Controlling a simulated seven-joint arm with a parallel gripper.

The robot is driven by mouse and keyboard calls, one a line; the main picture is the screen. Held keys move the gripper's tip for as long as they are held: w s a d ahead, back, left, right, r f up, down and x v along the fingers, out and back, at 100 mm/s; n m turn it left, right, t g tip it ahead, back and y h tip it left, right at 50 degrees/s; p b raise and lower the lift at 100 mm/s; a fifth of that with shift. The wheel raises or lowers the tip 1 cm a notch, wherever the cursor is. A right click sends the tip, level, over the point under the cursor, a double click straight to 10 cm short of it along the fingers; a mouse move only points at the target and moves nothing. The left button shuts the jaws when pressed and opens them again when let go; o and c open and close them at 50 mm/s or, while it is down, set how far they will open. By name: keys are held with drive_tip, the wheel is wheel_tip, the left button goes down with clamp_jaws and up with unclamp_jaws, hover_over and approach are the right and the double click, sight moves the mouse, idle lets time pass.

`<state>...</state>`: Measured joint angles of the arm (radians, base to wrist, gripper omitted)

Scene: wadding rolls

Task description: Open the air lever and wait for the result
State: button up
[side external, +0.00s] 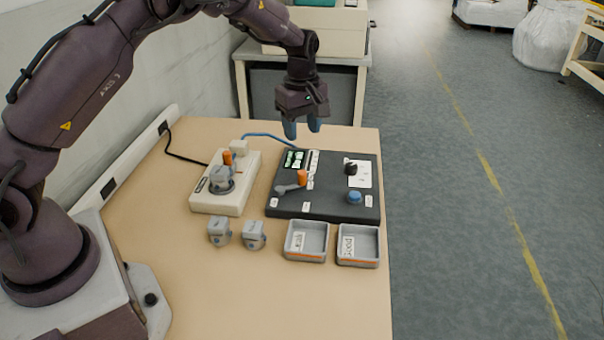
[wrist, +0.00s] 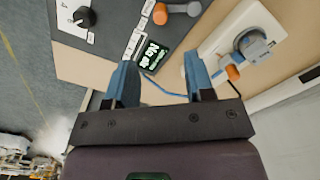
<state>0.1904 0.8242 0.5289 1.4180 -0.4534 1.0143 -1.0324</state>
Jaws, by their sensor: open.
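The air lever appears to be the grey lever with an orange knob (side external: 302,177) on the dark control box (side external: 325,208); it also shows at the top of the wrist view (wrist: 178,9). A lit green display (side external: 294,158) sits at the box's back left, with text too small to read here. A cream fixture (side external: 238,204) left of the box holds a grey part (side external: 221,178) and has its own orange-tipped handle (side external: 228,158). My gripper (side external: 302,130) is open and empty, above the back edge of the box, apart from the lever. Its blue fingers show in the wrist view (wrist: 158,80).
Two grey parts (side external: 219,232) (side external: 254,235) stand on the table in front of the fixture. Two grey trays with labels (side external: 306,257) (side external: 358,262) stand in front of the box. The box also carries a black knob (side external: 350,167) and a blue button (side external: 354,197). A blue hose (side external: 268,136) runs behind.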

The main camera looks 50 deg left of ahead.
sight(302, 172)
wheel_tip(302, 172, down, 13)
drive_tip(key=shift+r, duration=0.2)
idle(0.3)
clamp_jaws()
